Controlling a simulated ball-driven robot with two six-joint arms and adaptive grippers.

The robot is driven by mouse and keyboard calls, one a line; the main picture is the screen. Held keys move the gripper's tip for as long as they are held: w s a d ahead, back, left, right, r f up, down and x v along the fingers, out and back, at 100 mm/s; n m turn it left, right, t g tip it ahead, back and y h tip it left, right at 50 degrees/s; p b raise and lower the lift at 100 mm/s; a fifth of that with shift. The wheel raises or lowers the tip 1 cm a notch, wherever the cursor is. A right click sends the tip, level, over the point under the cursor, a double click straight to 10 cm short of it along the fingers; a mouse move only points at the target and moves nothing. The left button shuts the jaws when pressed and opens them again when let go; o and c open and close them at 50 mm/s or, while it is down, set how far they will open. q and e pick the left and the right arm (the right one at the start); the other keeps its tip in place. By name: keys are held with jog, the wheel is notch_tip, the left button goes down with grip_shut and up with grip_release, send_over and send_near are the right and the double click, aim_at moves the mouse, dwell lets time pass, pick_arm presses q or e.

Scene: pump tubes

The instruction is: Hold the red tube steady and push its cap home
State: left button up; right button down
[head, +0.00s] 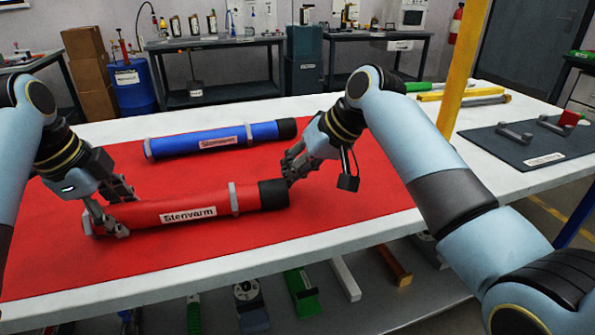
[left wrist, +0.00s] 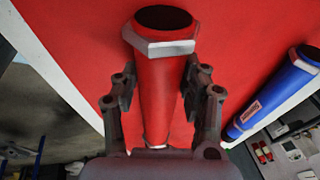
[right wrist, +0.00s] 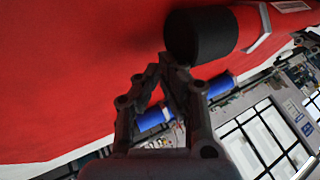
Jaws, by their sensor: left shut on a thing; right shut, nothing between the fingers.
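The red tube (head: 170,213) lies on its side on the red mat, with a "Stenvarm" label facing me. Its black cap (head: 273,194) is on the right end, beside a light collar; the cap also shows in the right wrist view (right wrist: 205,35). My left gripper (head: 110,212) is shut around the tube near its left end; in the left wrist view (left wrist: 160,90) its fingers straddle the red body. My right gripper (head: 289,178) is shut and empty, its fingertips at the cap's outer end. I cannot tell whether they touch it.
A blue tube (head: 220,139) with a black cap lies behind the red one on the red mat (head: 330,225). A yellow post (head: 463,70) rises at the right of the table. Beyond it lies a dark mat (head: 500,148) with small grey parts. The mat's front is clear.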

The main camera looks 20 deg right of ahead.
jog(key=shift+d, duration=0.1)
jog(key=shift+d, duration=0.3)
jog(key=d, duration=0.3)
jog(key=shift+s+d, duration=0.1)
jog(key=shift+d, duration=0.05)
jog(key=v, duration=1)
pick_arm(q)
jog(key=o, duration=1.4)
